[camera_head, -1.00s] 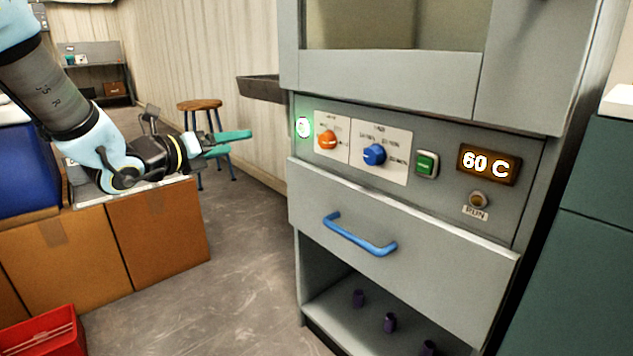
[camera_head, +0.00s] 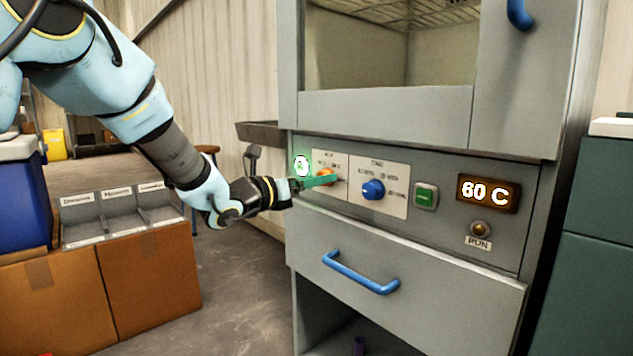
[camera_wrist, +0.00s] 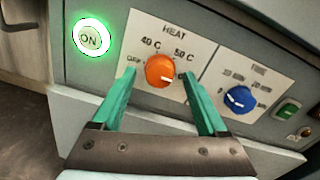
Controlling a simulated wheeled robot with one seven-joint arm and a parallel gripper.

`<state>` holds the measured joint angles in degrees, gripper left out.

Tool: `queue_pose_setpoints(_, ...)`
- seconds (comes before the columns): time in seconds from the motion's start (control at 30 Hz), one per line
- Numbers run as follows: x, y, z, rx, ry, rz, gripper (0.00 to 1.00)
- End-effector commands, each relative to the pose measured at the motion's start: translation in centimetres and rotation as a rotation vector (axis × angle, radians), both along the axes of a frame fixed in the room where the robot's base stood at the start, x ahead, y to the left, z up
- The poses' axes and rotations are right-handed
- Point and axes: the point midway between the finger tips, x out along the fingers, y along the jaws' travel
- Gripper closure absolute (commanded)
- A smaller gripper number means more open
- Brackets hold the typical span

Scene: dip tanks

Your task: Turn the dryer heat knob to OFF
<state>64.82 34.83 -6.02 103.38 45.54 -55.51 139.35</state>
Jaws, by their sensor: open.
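The orange heat knob (camera_wrist: 160,71) is on the dryer's white HEAT plate in the wrist view. Labels OFF, 40 C and 50 C show around it, and its white mark points to the lower right, away from OFF. My gripper (camera_wrist: 160,88) is open, with one green finger on each side of the knob. I cannot tell whether the fingers touch it. In the head view my gripper (camera_head: 322,180) is at the panel and partly hides the knob (camera_head: 324,172). The display (camera_head: 488,193) reads 60 C.
A lit green ON button (camera_wrist: 91,38) is left of the HEAT plate. The blue timer knob (camera_wrist: 239,99) and a green switch (camera_head: 425,195) are to the right. A drawer with a blue handle (camera_head: 360,273) is below. Cardboard boxes (camera_head: 150,285) stand at left.

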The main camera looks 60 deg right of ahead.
Motion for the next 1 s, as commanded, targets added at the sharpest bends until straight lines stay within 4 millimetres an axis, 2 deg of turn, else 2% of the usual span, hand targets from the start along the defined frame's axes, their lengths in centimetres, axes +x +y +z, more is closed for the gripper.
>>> queue_pose_setpoints(0.13,-0.22,-0.68,0.02,-0.001,0.001,0.000,0.24)
queue_pose_setpoints(0.4,-0.21,-0.71,0.02,0.001,0.001,0.001,0.26)
queue_pose_setpoints(1.0,-0.17,-0.68,0.03,0.001,0.001,0.001,0.94)
